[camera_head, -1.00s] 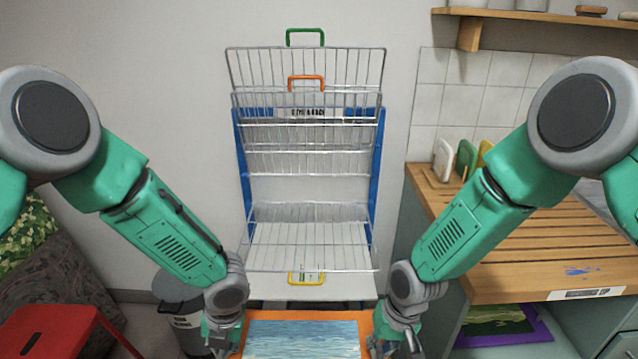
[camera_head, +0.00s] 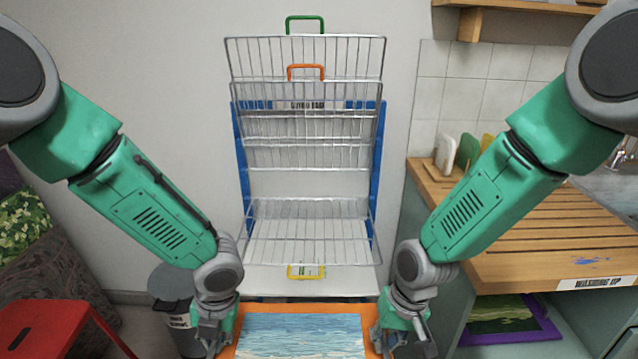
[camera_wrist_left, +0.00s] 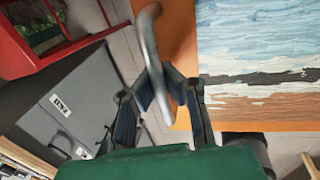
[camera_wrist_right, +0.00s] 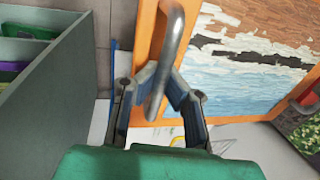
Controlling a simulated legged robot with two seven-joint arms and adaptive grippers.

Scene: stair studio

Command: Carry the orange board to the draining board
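The orange board (camera_head: 303,308) carries a blue painted picture (camera_head: 302,338) and shows at the bottom of the head view; its near part is cut off. It has a curved metal handle on each side. My left gripper (camera_wrist_left: 158,82) is shut on the left handle (camera_wrist_left: 147,30). My right gripper (camera_wrist_right: 157,80) is shut on the right handle (camera_wrist_right: 172,35). The board hangs between both grippers in front of the rack. The slatted wooden draining board (camera_head: 520,231) is the counter top at the right, with a label on its front edge and a blue smear.
A wire drying rack (camera_head: 310,228) with blue posts stands ahead against the wall. A red stool (camera_head: 50,330) and a grey bin (camera_head: 170,285) are at the left. Several upright coloured boards (camera_head: 466,152) stand at the counter's back. A purple-framed picture (camera_head: 510,320) lies on the shelf below.

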